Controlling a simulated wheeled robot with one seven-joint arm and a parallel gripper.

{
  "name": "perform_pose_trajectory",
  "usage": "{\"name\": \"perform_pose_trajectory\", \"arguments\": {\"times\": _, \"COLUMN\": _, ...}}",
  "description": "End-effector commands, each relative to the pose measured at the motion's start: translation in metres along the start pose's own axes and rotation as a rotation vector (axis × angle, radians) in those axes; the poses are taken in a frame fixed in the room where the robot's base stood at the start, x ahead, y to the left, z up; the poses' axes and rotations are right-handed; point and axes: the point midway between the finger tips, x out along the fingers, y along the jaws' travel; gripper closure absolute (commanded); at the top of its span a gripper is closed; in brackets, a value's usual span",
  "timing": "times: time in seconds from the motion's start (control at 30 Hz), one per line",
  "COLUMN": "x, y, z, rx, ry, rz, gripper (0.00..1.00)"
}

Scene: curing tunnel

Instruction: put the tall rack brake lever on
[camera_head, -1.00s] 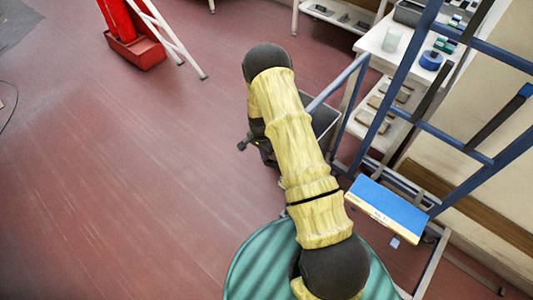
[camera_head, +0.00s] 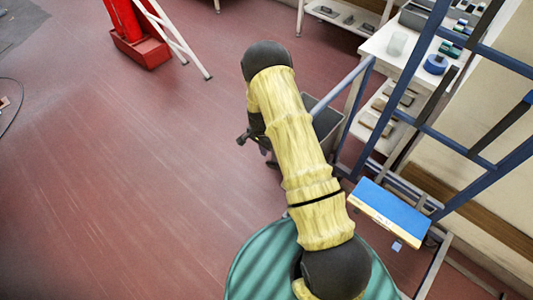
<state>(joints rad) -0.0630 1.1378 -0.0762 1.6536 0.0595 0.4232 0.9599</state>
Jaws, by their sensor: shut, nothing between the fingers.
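The tall rack (camera_head: 418,122) is a blue tubular frame at the right, with its posts and bars running up out of the picture. Its brake lever cannot be made out; the rack's lower end is partly hidden behind a blue-topped board and my arm. My yellow-sleeved arm crosses the middle of the view. My gripper (camera_head: 242,138) shows as a small dark shape just left of the arm, largely hidden by it. It is shut and empty, over open floor, apart from the rack and to its left.
A blue-topped board (camera_head: 391,207) juts out near the rack's base. A grey bin (camera_head: 324,126) stands behind my arm. A white shelf unit (camera_head: 377,46) holds small items at the upper right. A red container (camera_head: 143,52) stands upper left.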

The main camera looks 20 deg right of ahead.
Motion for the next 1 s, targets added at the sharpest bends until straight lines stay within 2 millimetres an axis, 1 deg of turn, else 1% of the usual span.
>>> {"name": "perform_pose_trajectory", "arguments": {"times": 0.03, "x": -0.012, "y": -0.005, "z": 0.0, "rx": -0.001, "ry": 0.003, "rz": -0.004, "gripper": 1.0}}
{"name": "perform_pose_trajectory", "arguments": {"times": 0.07, "x": -0.014, "y": -0.009, "z": -0.001, "rx": -0.001, "ry": 0.004, "rz": -0.005, "gripper": 1.0}}
{"name": "perform_pose_trajectory", "arguments": {"times": 0.4, "x": -0.071, "y": -0.043, "z": -0.001, "rx": -0.001, "ry": 0.004, "rz": -0.006, "gripper": 1.0}}
{"name": "perform_pose_trajectory", "arguments": {"times": 0.5, "x": -0.083, "y": -0.05, "z": -0.001, "rx": 0.0, "ry": 0.003, "rz": -0.004, "gripper": 1.0}}
{"name": "perform_pose_trajectory", "arguments": {"times": 0.67, "x": -0.092, "y": -0.054, "z": -0.001, "rx": 0.001, "ry": 0.002, "rz": -0.003, "gripper": 1.0}}
{"name": "perform_pose_trajectory", "arguments": {"times": 1.0, "x": -0.092, "y": -0.053, "z": -0.001, "rx": 0.001, "ry": 0.002, "rz": -0.003, "gripper": 1.0}}
